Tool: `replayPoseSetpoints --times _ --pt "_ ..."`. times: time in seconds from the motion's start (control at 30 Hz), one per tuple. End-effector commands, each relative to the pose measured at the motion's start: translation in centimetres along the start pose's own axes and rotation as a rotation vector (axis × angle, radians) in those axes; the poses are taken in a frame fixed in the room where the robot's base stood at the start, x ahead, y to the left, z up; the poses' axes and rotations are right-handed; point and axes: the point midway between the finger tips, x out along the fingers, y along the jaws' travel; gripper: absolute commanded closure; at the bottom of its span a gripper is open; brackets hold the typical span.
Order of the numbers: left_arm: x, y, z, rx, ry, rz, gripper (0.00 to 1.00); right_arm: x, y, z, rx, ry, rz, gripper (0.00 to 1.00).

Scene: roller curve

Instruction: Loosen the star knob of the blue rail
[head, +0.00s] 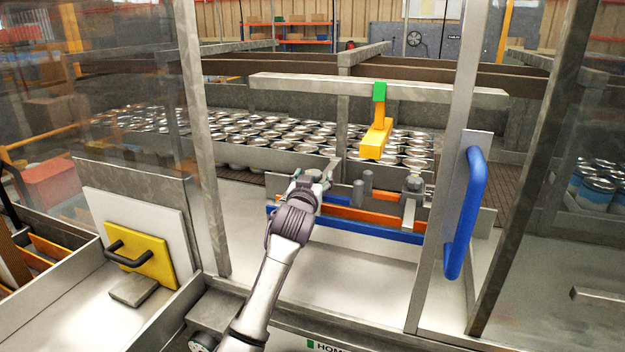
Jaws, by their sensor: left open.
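The blue rail (372,229) runs across the front of the conveyor guide, below an orange rail (365,214). A grey knob (414,183) sits on a bracket at the right end of the rails. It is too small to tell whether it is star-shaped or which rail it belongs to. My left gripper (316,178) is at the left end of the rails, with its arm coming up from the bottom. It is open; its fingers are small and hard to make out. The arm and gripper hide part of the rails' left end. My right gripper is out of view.
Two grey posts (362,184) stand between the rail ends. Many cans (280,130) fill the conveyor behind. A yellow arm (376,140) hangs from a beam above. A door with a blue handle (464,212) stands at right. A yellow plate with a black handle (140,259) leans at left.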

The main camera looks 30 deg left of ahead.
Motion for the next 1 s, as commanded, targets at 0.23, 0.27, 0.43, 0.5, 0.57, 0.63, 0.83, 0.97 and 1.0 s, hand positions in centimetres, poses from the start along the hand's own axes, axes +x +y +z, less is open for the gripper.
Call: replayPoseSetpoints --times 0.23,0.27,0.43,0.5,0.57,0.63,0.83,0.97,1.0 --pt "-2.7 0.0 0.1 -0.001 0.000 0.001 0.31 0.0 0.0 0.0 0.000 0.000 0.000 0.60" --pt "-3.3 0.0 0.1 -0.001 0.001 0.001 0.31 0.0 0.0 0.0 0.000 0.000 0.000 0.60" --pt "-7.1 0.0 0.1 -0.001 0.001 0.001 0.31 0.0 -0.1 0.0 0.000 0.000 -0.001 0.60" --pt "-8.5 0.0 0.1 -0.001 0.000 0.001 0.31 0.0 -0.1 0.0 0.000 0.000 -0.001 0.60" --pt "-9.5 0.0 0.1 -0.001 0.001 0.001 0.31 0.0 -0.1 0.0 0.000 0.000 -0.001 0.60" --pt "-10.5 0.0 0.1 0.000 0.000 0.001 0.31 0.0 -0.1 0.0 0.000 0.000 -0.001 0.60" --pt "-11.9 0.0 0.0 0.000 0.000 0.000 0.31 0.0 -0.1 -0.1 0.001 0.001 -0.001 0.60" --pt "-12.0 0.0 0.0 0.000 0.000 0.000 0.31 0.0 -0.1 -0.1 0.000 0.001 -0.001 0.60" --pt "-12.0 0.0 0.0 0.000 0.000 0.000 0.31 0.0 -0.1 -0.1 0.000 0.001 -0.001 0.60"
